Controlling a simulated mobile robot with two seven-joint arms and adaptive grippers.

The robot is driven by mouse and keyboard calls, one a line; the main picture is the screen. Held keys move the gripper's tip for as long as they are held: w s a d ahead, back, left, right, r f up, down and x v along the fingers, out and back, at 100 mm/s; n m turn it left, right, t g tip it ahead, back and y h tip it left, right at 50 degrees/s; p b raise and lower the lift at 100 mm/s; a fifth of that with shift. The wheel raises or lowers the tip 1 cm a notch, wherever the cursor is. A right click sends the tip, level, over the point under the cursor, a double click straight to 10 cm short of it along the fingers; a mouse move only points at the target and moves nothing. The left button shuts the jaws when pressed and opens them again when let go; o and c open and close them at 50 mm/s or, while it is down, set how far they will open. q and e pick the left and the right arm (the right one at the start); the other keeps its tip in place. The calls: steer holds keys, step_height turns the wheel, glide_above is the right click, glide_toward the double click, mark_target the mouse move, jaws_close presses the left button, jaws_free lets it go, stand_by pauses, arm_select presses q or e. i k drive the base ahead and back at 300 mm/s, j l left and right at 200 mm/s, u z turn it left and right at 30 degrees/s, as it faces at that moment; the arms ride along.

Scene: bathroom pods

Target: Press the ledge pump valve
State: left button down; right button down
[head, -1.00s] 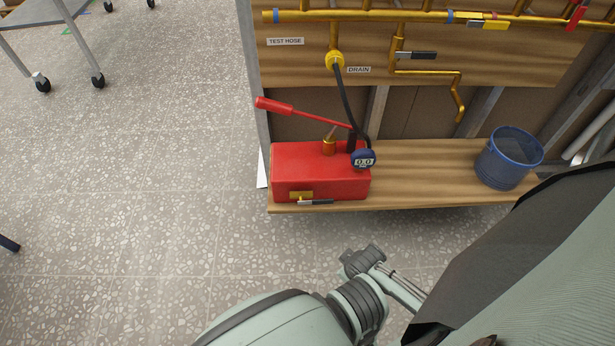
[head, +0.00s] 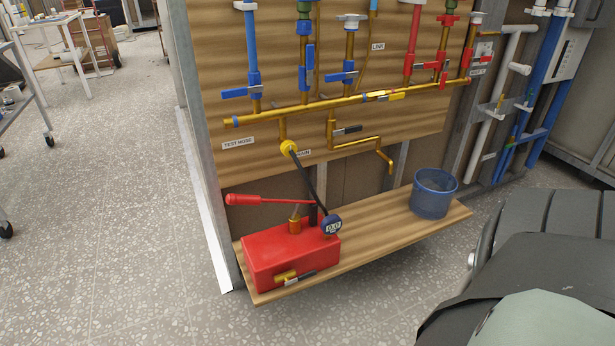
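The red test pump (head: 285,255) stands on the left end of the wooden ledge (head: 380,228). Its small brass valve (head: 285,276) is low on the front face. The valve's grey and black lever (head: 299,280) lies roughly level, pointing right along the face. The pump's red handle (head: 262,199) sticks out to the left above the body. A round blue gauge (head: 331,226) sits at the pump's right end; its digital reading is too small to be sure of. Neither of my grippers shows; only part of my arm is at the lower right.
A black hose (head: 310,178) runs from the pump up to a yellow fitting (head: 289,147) on the pipe panel. A blue bucket (head: 433,193) stands on the ledge's right part. Open speckled floor (head: 140,230) lies left and in front. Wheeled tables stand far left.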

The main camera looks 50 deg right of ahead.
mark_target(313, 272)
steer(key=k+j+z, duration=0.1)
steer(key=j, duration=0.3)
steer(key=k+j, duration=0.3)
steer(key=k+j+z, duration=0.15)
steer(key=j, duration=0.35)
steer(key=k, duration=0.05)
